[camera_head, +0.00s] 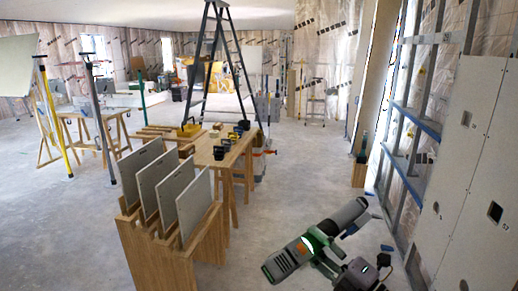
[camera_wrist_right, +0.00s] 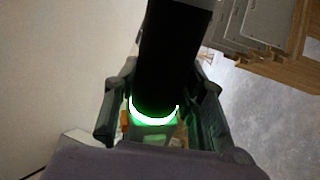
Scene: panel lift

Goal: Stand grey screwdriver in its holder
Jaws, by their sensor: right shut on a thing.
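A grey and green power screwdriver (camera_head: 340,222) shows at the lower right of the head view, tilted with its grey front end up and to the right. A bright ring glows on its body. My right gripper (camera_head: 332,264) is shut on it. In the right wrist view the dark body of the screwdriver (camera_wrist_right: 172,50) rises between the fingers of my right gripper (camera_wrist_right: 158,122), and the glowing ring lies between them. Small black cup-like holders (camera_head: 220,151) stand on the wooden table (camera_head: 207,157); I cannot tell which one is for this screwdriver. My left gripper is out of view.
A wooden rack (camera_head: 150,245) with several grey panels stands in front of the table. A stepladder (camera_head: 208,60) stands behind it. A wooden box (camera_head: 359,174) with upright green items stands by the metal stud wall (camera_head: 408,112) at right. Open floor lies between table and wall.

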